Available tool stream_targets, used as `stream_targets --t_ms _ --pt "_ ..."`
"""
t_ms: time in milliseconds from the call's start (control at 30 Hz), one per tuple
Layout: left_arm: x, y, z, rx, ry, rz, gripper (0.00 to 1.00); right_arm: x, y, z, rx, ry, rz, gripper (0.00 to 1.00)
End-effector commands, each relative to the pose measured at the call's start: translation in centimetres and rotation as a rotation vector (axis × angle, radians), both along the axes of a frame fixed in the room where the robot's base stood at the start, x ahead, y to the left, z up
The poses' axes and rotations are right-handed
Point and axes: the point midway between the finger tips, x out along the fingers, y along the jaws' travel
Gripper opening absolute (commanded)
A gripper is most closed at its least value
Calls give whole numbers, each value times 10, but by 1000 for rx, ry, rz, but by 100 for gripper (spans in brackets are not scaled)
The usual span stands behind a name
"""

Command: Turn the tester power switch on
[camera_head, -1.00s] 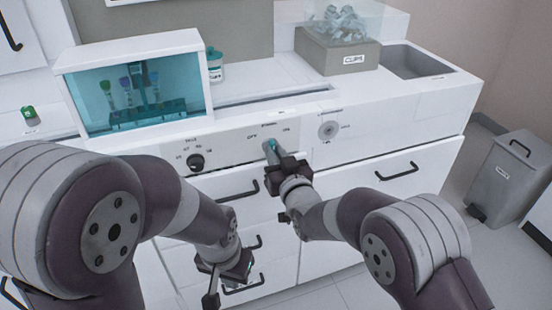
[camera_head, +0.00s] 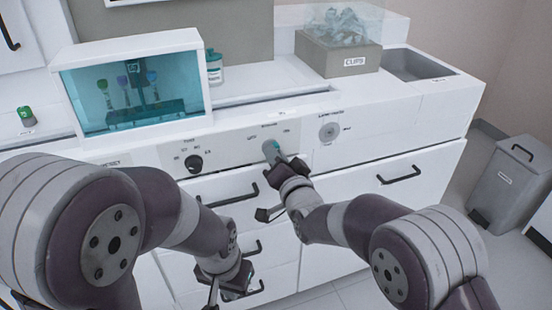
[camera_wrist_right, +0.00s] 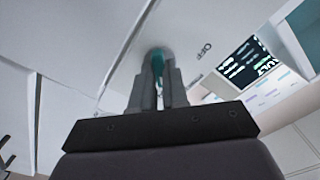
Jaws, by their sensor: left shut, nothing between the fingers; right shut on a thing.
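The tester power switch is a teal knob (camera_head: 270,147) on the white front panel, between small printed labels. My right gripper (camera_head: 276,156) is at the panel, shut on the switch. In the right wrist view the teal knob (camera_wrist_right: 157,62) shows between the two grey fingers (camera_wrist_right: 159,84), and an OFF label is printed beside it. The fingers hide part of the knob, so its exact setting cannot be read. My left gripper (camera_head: 213,292) hangs low in front of the drawers, shut and empty, away from the switch.
A black dial (camera_head: 193,163) is left of the switch and a round grey fitting (camera_head: 328,131) is right of it. A glass-fronted tube cabinet (camera_head: 135,85) stands on the counter. Drawer handles (camera_head: 398,175) stick out below. A grey bin (camera_head: 510,185) stands at right.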

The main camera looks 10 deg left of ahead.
Motion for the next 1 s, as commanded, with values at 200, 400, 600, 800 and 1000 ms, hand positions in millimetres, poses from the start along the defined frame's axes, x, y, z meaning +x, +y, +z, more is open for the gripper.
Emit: stream_targets --t_ms 200,400,600,800,1000 --pt "0 0 -1 0 0 0 0 0 0 -2 24 20 1 0" --pt "0 0 -1 0 0 0 0 0 0 -2 27 24 0 0" --pt "0 0 -1 0 0 0 0 0 0 -2 27 24 0 17" --pt "0 0 -1 0 0 0 0 0 0 -1 27 22 0 39" --pt "0 0 0 0 0 0 0 -2 -1 0 27 20 0 39"
